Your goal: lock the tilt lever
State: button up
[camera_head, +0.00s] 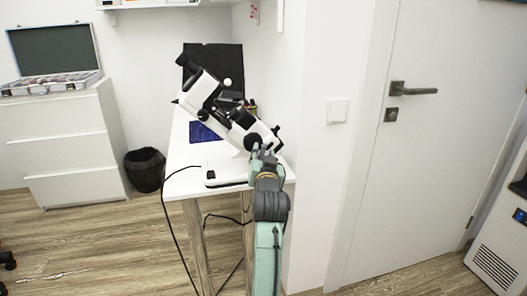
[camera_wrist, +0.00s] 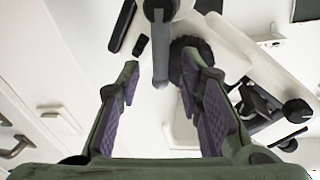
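The white and black eye instrument (camera_head: 222,110) stands tilted on a white table. In the wrist view, a grey rod-like lever (camera_wrist: 160,50), which looks like the tilt lever, comes down from the top edge. Its lower end reaches between my fingertips, with space on both sides. My gripper (camera_wrist: 160,75) is open and I see nothing held. In the head view, my gripper (camera_head: 264,152) is at the instrument's lower right end, and the lever cannot be made out there. A dark round knob (camera_wrist: 180,68) is partly hidden behind the lever and right finger.
The white table (camera_head: 185,180) carries a dark panel (camera_head: 200,54) behind the instrument and a blue item (camera_head: 203,132). A wall and a door (camera_head: 445,150) are on the right. A drawer cabinet (camera_head: 65,150) and a black bin (camera_head: 145,171) are on the left. A black cable hangs beside the table.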

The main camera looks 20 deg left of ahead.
jog(key=shift+w+a, duration=0.25)
jog(key=shift+w, duration=0.4)
jog(key=shift+c, duration=0.5)
grip_shut()
